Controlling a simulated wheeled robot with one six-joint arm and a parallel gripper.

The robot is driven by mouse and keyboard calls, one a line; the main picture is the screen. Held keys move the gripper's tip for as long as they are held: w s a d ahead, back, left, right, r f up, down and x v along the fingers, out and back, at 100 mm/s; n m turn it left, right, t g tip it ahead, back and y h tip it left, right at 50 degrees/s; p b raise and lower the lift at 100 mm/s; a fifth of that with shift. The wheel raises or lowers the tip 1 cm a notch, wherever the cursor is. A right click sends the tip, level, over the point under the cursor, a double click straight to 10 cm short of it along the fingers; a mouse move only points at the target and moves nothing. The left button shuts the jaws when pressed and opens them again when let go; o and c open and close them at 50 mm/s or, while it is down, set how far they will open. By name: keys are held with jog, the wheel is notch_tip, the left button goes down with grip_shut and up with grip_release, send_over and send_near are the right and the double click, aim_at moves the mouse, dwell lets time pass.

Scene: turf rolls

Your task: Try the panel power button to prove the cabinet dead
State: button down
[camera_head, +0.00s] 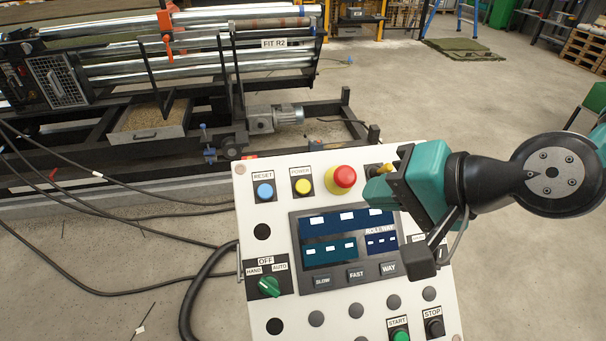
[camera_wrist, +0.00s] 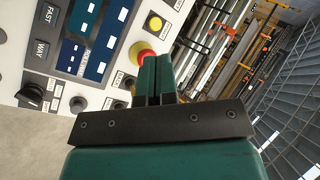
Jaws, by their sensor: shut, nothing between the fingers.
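The yellow button (camera_head: 303,187) under the POWER label sits on the upper part of the white control panel (camera_head: 262,222). It also shows in the wrist view (camera_wrist: 154,23), beyond my fingertips. The red mushroom button (camera_head: 342,178) is right of it, and partly behind my fingers in the wrist view (camera_wrist: 138,52). The panel's display (camera_head: 330,253) shows blue fields with white marks. My gripper (camera_head: 377,189) is over the panel's upper right, right of the red button; its teal fingers (camera_wrist: 158,60) are shut and empty. Whether they touch the panel is unclear.
A blue RESET button (camera_head: 264,191) is left of POWER. A green selector (camera_head: 269,287), a green START button (camera_head: 400,336) and a black STOP button (camera_head: 434,327) are lower. A roller machine (camera_head: 200,65) stands behind; cables (camera_head: 110,290) lie left on the floor.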

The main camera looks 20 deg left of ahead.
aim_at(303, 187)
jog(key=w+a+f+m+t+y+p, duration=0.2)
jog(key=a+m+t+y, duration=0.1)
jog(key=a+m, duration=0.6)
jog(key=shift+a+f+m+t, duration=0.3)
jog(key=shift+a+t, duration=0.1)
jog(key=shift+t, duration=0.5)
jog(key=shift+f, duration=0.1)
jog(key=shift+w+a+f+b, duration=0.5)
jog(key=shift+w+f, duration=0.3)
jog(key=shift+f, duration=0.3)
jog(key=shift+w+a+f+b, duration=0.45)
jog(key=shift+w+f, duration=0.3)
jog(key=shift+f, duration=0.35)
jog(key=shift+w+a+f+b, duration=0.5)
jog(key=shift+w+f, duration=0.3)
jog(key=shift+f, duration=0.3)
jog(key=shift+w+a+f, duration=0.15)
jog(key=shift+w+f, duration=0.1)
jog(key=shift+f, duration=0.05)
